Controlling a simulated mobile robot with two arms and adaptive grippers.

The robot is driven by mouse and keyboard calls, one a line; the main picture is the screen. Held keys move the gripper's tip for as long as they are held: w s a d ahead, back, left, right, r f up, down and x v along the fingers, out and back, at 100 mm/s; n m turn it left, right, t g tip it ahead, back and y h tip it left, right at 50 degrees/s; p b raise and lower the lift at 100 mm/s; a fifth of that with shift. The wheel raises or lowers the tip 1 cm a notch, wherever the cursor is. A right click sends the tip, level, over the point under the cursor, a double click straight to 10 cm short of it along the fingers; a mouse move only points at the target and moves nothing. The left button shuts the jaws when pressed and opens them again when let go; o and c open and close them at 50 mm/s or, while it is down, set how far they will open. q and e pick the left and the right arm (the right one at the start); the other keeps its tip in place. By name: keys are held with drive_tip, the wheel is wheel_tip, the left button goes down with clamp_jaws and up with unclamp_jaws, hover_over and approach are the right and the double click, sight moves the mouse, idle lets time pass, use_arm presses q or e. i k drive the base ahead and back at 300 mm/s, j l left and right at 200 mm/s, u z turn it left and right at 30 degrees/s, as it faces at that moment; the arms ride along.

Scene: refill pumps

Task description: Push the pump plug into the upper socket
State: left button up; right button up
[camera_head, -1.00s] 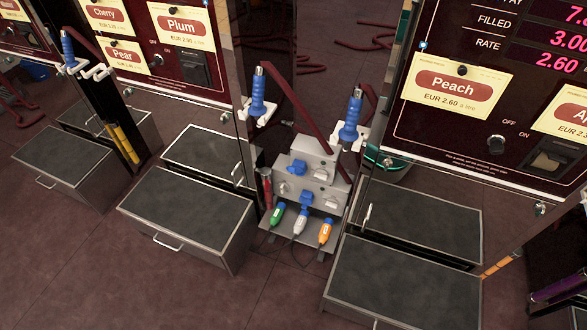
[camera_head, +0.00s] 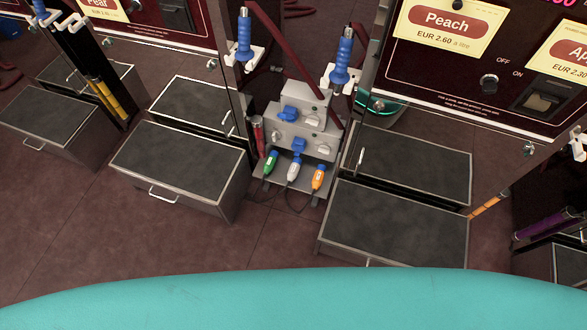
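A grey two-tier socket box stands between the pumps. Its upper socket (camera_head: 288,114) is blue and sits on the upper tier, beside a grey knob (camera_head: 312,121). A similar lower socket (camera_head: 298,145) is on the lower tier. Three plugs with cables lie side by side on the shelf (camera_head: 305,190) at the box's foot: a green plug (camera_head: 271,161), a white plug (camera_head: 293,172) and an orange plug (camera_head: 318,178). Which one is the pump plug I cannot tell. Neither gripper is in view.
Blue nozzles (camera_head: 244,36) and (camera_head: 342,56) hang in white holders above the box. Dark-topped drawer units (camera_head: 180,165) and (camera_head: 395,220) flank it. A red cylinder (camera_head: 258,135) stands at its left. The floor (camera_head: 275,240) in front is clear.

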sight(292, 175)
drive_tip(key=j+z, duration=0.4)
drive_tip(key=j, duration=0.75)
drive_tip(key=j+z, duration=0.4)
drive_tip(key=j, duration=0.7)
drive_tip(key=k, duration=0.05)
